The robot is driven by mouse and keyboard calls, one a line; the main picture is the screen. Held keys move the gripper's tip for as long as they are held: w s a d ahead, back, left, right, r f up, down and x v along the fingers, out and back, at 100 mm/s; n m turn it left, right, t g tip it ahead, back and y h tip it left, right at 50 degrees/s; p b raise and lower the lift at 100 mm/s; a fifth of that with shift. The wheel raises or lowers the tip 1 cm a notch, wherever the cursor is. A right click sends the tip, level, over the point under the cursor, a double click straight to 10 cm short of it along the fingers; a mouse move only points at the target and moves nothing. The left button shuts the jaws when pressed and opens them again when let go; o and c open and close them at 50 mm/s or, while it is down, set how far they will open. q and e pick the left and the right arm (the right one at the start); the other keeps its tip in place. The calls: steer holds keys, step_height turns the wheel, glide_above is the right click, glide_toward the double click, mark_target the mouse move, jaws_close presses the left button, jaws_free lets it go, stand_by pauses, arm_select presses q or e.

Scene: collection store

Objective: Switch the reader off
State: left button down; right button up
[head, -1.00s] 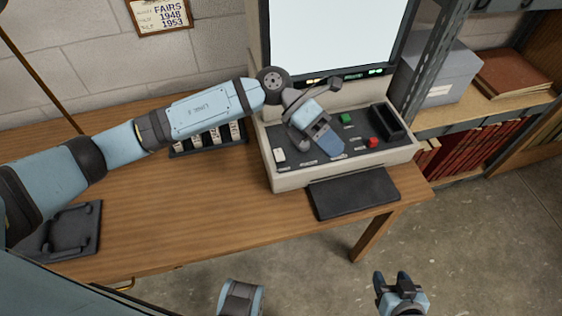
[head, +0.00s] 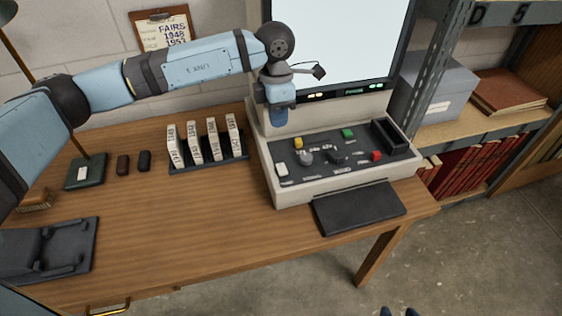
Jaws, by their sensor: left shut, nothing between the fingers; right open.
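The reader stands at the table's right end, its screen (head: 340,40) bright white, with amber and green lights on the strip (head: 352,91) below. Its sloping dark control panel (head: 318,171) carries a yellow button (head: 298,142), a green button (head: 348,133), a red button (head: 376,156), a white switch (head: 282,170), a grey knob (head: 305,158) and a dark control (head: 336,156). My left gripper (head: 278,120) is shut and empty, pointing down behind the panel's back left, apart from the buttons. My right gripper (head: 398,311) is open; only its fingertips show at the bottom edge.
A rack of labelled white boxes (head: 209,141) stands left of the reader. A black flat pad (head: 358,207) lies in front of it. A dark tray (head: 48,250) and lamp base (head: 86,172) are at left. Metal shelving (head: 437,85) stands close on the right. The table's front middle is clear.

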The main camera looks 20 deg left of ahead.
mark_target(281, 172)
arm_select(q)
steer(key=f, duration=0.4)
steer(key=s+f, duration=0.1)
steer(key=f, duration=0.3)
steer(key=d+f, duration=0.1)
steer(key=f, duration=0.3)
steer(key=shift+s+f, duration=0.1)
steer(key=shift+s, duration=0.15)
steer(key=shift+d+f, duration=0.1)
steer(key=shift+f, duration=0.75)
arm_select(e)
steer(key=shift+s, duration=0.1)
arm_select(q)
steer(key=shift+s, duration=0.1)
arm_select(e)
steer(key=shift+f, duration=0.1)
